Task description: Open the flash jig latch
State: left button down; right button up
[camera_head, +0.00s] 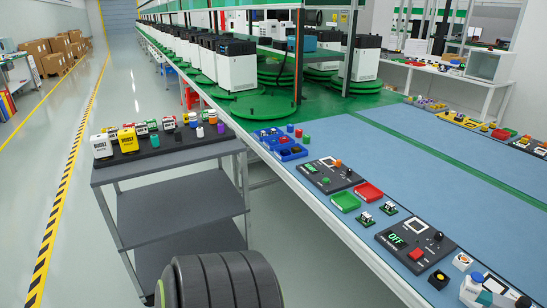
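Two dark panel units lie on the blue bench. The nearer panel (416,244) has a green "OFF" display, a white square, a black knob and a red block. The farther panel (330,176) has a small green display, a white square and an orange knob. I cannot tell which one, if either, is the flash jig, and no latch can be made out. Small boards on green bases (365,218) sit between the panels. Neither of my grippers is in view. A black ribbed rounded part fills the bottom centre, with no fingers visible.
A grey cart (170,158) with bottles and small blocks stands left of the bench. A green tray (345,201), a red tray (368,191) and a blue bin (286,151) lie on the bench. White and black parts (490,291) crowd the lower right.

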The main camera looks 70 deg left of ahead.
aim_at(337, 163)
jog(key=u, duration=1.9)
jog(key=i+j+z, duration=0.2)
jog(key=i, duration=0.25)
